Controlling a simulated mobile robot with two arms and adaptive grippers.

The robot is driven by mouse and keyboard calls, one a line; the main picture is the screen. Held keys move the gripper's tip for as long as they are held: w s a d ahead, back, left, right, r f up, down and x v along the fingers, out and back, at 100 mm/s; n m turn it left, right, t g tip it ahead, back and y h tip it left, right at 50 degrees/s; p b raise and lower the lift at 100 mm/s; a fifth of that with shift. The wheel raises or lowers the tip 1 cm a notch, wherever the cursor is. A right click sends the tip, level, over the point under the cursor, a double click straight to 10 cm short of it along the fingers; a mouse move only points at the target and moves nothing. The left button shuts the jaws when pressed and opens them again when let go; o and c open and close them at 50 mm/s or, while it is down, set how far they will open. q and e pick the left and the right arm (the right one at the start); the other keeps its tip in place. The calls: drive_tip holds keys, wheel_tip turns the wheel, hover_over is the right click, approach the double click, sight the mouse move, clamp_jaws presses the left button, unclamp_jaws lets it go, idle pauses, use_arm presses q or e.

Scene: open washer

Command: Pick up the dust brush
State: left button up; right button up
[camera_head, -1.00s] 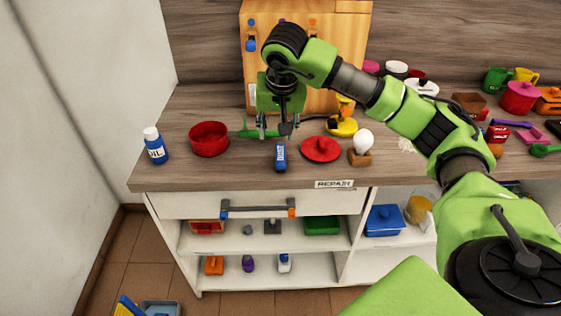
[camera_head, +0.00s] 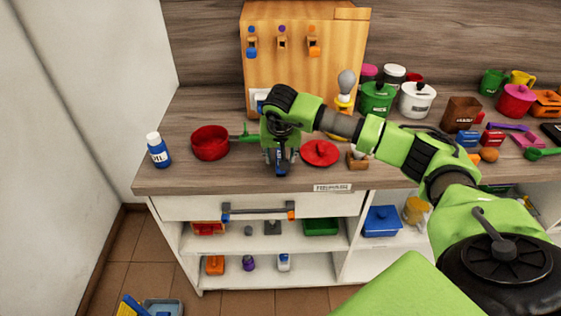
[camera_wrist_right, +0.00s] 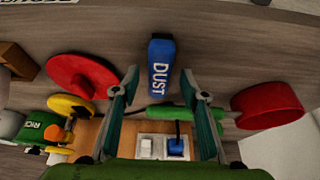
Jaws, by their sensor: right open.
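The dust brush is a small blue piece labelled DUST (camera_wrist_right: 162,66), lying near the counter's front edge. In the head view it shows partly, as a blue patch (camera_head: 281,168) behind and between the fingers of my right gripper. My right gripper (camera_head: 281,172) points down just over it. In the right wrist view the two fingers of this gripper (camera_wrist_right: 159,78) are spread apart, with the brush between and just beyond their tips. Nothing is held, and I cannot tell whether a finger touches it. My left gripper is out of view.
A red lid (camera_head: 320,153) lies close on the right. A red pan (camera_head: 210,142) with a green handle is on the left, its handle behind the gripper. A blue OIL bottle (camera_head: 157,150) stands at the far left. A wooden cabinet (camera_head: 310,65) stands behind.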

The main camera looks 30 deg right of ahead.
drive_tip(key=shift+x, duration=0.8)
drive_tip(key=shift+r, duration=0.1)
clamp_jaws()
drive_tip(key=shift+d, duration=0.1)
drive_tip(key=shift+r+b, duration=0.4)
drive_tip(key=shift+r, duration=0.2)
drive_tip(key=v, duration=0.2)
drive_tip(key=a+b+v, duration=0.1)
drive_tip(key=v, duration=0.2)
drive_tip(key=b+v, duration=0.1)
drive_tip(key=v, duration=0.1)
drive_tip(key=shift+s+a+r, duration=0.1)
drive_tip(key=shift+s+a, duration=0.2)
drive_tip(key=s+a+r+b, duration=0.2)
drive_tip(key=s+a+r, duration=0.3)
drive_tip(key=s+a, duration=0.1)
drive_tip(key=shift+s+a+b, duration=0.35)
drive_tip(key=shift+s+b, duration=0.05)
drive_tip(key=shift+s, duration=0.35)
